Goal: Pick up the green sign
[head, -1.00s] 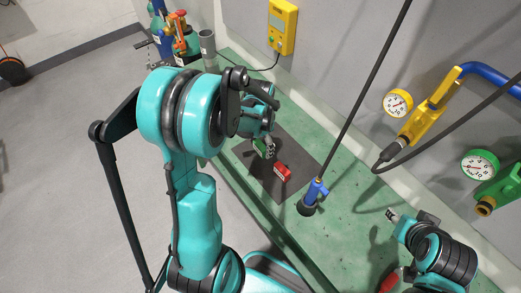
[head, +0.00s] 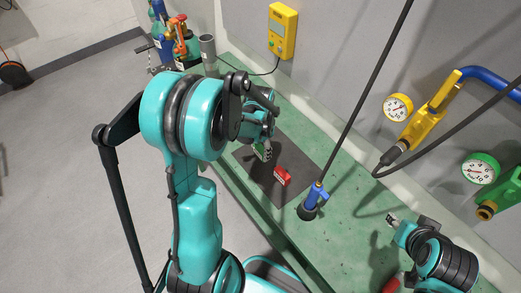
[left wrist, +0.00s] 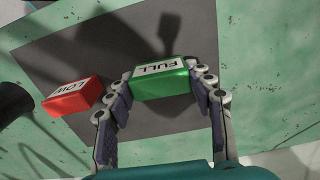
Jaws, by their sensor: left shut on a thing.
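The green sign (left wrist: 160,82), a small block with a white label reading FULL, is between the two fingers of my left gripper in the left wrist view. In the head view, the green sign (head: 261,154) shows at the fingertips of my left gripper (head: 265,151), partly covered by them. My left gripper is shut on it, over the dark mat (head: 267,194). I cannot tell whether the sign is clear of the mat. My right gripper (head: 392,219) is at the lower right, above the green bench; its finger opening is too small to judge.
A red sign (head: 282,176) reading LOW (left wrist: 72,96) lies on the mat close by. A blue-handled fitting (head: 316,195) with a black hose stands on the green bench (head: 345,235). A yellow box (head: 283,30) and gauges (head: 398,107) are on the wall.

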